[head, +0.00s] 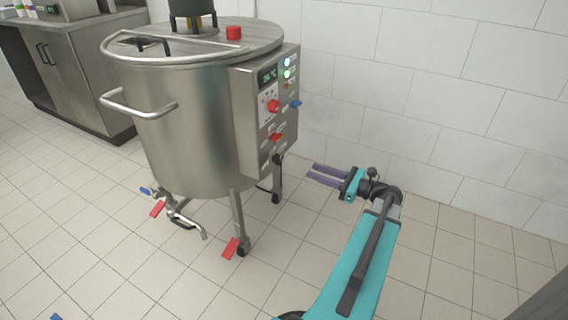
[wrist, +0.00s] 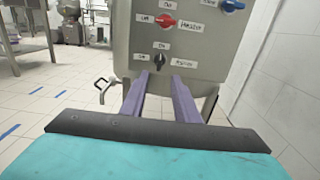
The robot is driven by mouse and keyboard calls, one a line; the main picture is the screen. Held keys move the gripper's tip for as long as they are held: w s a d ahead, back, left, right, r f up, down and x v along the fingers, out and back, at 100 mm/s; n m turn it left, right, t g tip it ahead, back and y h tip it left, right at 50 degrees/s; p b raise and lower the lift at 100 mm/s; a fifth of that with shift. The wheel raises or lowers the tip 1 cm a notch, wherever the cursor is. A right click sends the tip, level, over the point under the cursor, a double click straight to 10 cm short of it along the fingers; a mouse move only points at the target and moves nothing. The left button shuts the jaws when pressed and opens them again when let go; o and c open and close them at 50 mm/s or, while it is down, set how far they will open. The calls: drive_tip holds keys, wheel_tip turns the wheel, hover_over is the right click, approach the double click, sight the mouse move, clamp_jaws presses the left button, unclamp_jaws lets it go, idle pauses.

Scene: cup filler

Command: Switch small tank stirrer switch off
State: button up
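The small steel tank (head: 185,125) stands on legs, with a control panel (head: 250,125) on its right side. In the wrist view, a black rotary switch (wrist: 159,61) sits low on the panel, with an "On" label above it and an "Off" label to its left. The label to its right is too blurred to read surely; its handle looks roughly upright. My gripper (head: 312,172) is open and empty, right of the panel in the head view. In the wrist view, its two purple fingers (wrist: 160,80) point toward the panel, tips just below the black switch; contact is not visible.
A red switch (wrist: 165,20) and a blue switch (wrist: 231,5) sit above the black one. A tap (head: 185,215) projects below the tank. A tiled wall (head: 420,90) stands close on the right. The floor in front is clear. A cabinet (head: 75,70) stands at back left.

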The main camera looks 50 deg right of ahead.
sight(280, 159)
drive_tip(key=b+x, duration=0.3)
drive_tip(key=x, duration=1)
drive_tip(key=shift+b, duration=0.35)
